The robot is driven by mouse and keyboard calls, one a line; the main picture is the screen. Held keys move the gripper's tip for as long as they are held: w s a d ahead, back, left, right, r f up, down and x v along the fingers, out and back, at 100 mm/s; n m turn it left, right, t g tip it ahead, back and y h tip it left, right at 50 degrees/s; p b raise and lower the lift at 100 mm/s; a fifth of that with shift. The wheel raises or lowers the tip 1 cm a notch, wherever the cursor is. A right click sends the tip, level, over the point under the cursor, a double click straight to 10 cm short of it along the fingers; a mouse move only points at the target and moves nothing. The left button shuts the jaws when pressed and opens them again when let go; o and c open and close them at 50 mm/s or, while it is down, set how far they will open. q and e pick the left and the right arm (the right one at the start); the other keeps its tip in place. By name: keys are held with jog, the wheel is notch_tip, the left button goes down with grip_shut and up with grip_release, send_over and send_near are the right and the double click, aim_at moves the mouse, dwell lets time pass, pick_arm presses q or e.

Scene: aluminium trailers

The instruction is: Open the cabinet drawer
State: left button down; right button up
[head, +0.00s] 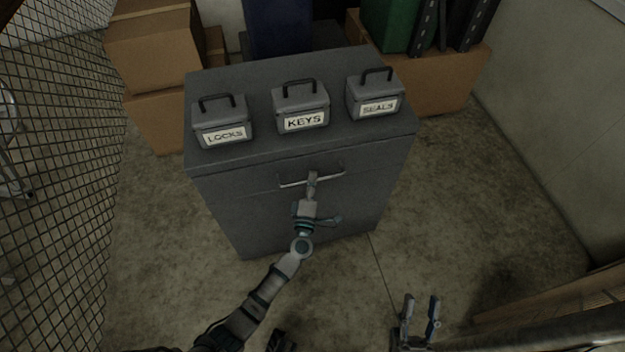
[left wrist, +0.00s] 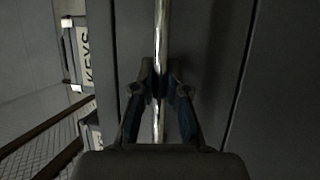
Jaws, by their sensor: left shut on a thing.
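A grey cabinet (head: 220,205) stands in the middle of the head view. Its drawer front (head: 250,178) carries a horizontal metal bar handle (head: 330,176). My left gripper (head: 312,178) is at the middle of the handle, shut on it. In the left wrist view the handle (left wrist: 160,40) runs upright in the picture, between the fingers of my left gripper (left wrist: 159,85). A thin dark seam shows on the cabinet front in that view. My right gripper (head: 419,310) is apart from the cabinet at lower right, its two fingers spread and nothing between them.
Three grey boxes labelled LOCKS (head: 222,122), KEYS (head: 301,106) and SEALS (head: 374,95) stand on the cabinet top. Cardboard boxes (head: 150,50) are behind it. A wire mesh (head: 60,130) is at left, a wall (head: 560,120) at right. Floor beside the cabinet is clear.

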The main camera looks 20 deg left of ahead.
pick_arm(q)
jog(key=s+d+p, duration=0.2)
jog(key=s+d, duration=0.5)
jog(key=s, duration=0.3)
jog(key=s+d+p, duration=0.2)
jog(key=s+d, duration=0.5)
jog(key=s, duration=0.3)
jog(key=shift+s+f, duration=0.25)
jog(key=shift+s, duration=0.15)
pick_arm(e)
notch_tip(320, 180, down, 9)
jog(key=w+g+h, duration=0.1)
jog(key=w+g, duration=0.1)
jog(key=g, duration=0.6)
jog(key=shift+w+d+f+n, duration=0.15)
jog(key=shift+w+f+n, duration=0.05)
jog(key=shift+n, duration=0.2)
pick_arm(q)
jog(key=shift+d, duration=0.1)
jog(key=c, duration=1.2)
grip_release()
jog(key=shift+w, duration=0.15)
pick_arm(e)
jog(key=shift+w, duration=0.15)
jog(key=shift+d, duration=0.1)
pick_arm(q)
jog(key=shift+r, duration=0.1)
pick_arm(e)
jog(key=shift+f+g, duration=0.1)
jog(key=shift+g, duration=0.2)
